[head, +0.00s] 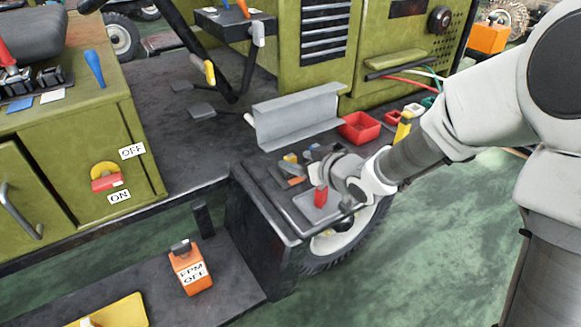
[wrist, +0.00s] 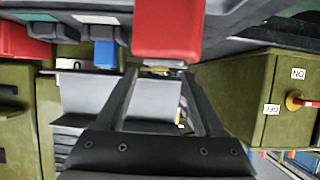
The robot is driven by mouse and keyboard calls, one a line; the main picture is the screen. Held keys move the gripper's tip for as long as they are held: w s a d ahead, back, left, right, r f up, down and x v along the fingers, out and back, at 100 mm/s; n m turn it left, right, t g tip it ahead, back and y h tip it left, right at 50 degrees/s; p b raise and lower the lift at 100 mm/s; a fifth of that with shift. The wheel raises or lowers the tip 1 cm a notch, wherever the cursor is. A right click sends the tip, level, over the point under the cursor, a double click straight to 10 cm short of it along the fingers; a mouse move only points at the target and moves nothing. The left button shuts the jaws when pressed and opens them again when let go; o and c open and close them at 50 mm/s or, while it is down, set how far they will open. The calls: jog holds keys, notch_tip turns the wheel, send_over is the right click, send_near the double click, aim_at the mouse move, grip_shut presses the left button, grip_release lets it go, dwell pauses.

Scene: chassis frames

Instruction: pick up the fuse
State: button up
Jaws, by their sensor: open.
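A red block (head: 320,196), which may be the fuse, stands over a grey plate (head: 308,208) at the front of the dark deck. My gripper (head: 328,184) is beside it at the end of my arm, low over the deck. In the wrist view my gripper (wrist: 162,74) has its two dark fingers apart with nothing clearly held between them. The red block (wrist: 167,30) looms large at the top, just beyond the fingertips. I cannot tell whether the fingers touch it. My gripper partly hides the plate and small parts behind it in the head view.
Small coloured parts (head: 292,170) lie left of my gripper. A grey metal channel (head: 297,118) and a red tray (head: 360,128) stand behind. A yellow-black item (head: 404,126) is near my forearm. The green ON/OFF cabinet (head: 75,170) is left.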

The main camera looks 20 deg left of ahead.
aim_at(293, 161)
jog(key=b+x, duration=0.1)
jog(key=x, duration=0.3)
jog(key=shift+d+f+b, duration=0.25)
jog(key=shift+f+b, duration=0.1)
jog(key=shift+w+a+f, duration=0.1)
jog(key=shift+w+a, duration=0.2)
jog(key=shift+a, duration=0.1)
grip_shut()
